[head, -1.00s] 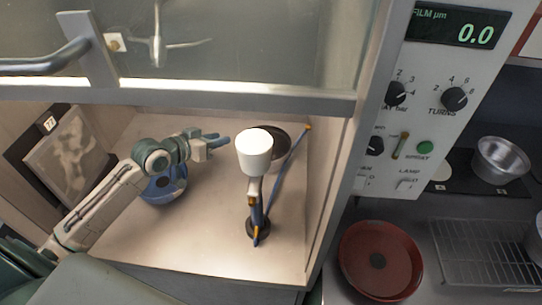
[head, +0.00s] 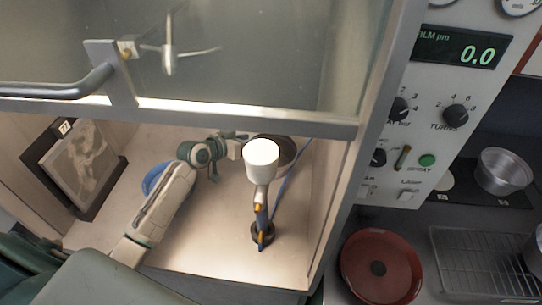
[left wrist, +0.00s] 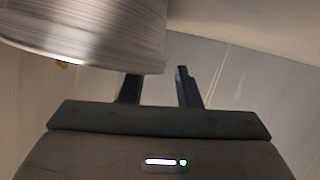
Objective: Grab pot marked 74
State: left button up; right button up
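A silver metal pot (head: 503,170) stands on the dark surface at the right, and part of another (head: 535,258) shows at the right edge. I cannot read the number 74 on either. My left gripper (head: 243,139) is inside the cabinet, partly hidden behind a white cup-shaped head (head: 261,163) on a stand. In the left wrist view its two fingers (left wrist: 159,86) are apart with nothing between them. A large brushed cylindrical surface (left wrist: 85,35) fills the upper left there, close to the fingers. My right gripper is not in view.
A blue dish (head: 153,182) lies behind my left arm, and a dark round plate (head: 284,150) is behind the white head. A framed panel (head: 75,165) leans at left.

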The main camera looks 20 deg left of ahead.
pick_arm(q)
jog(key=shift+x, duration=1.05)
jog(key=shift+s, duration=0.1)
jog(key=shift+c, duration=0.2)
jog(key=shift+r, duration=0.1)
grip_shut()
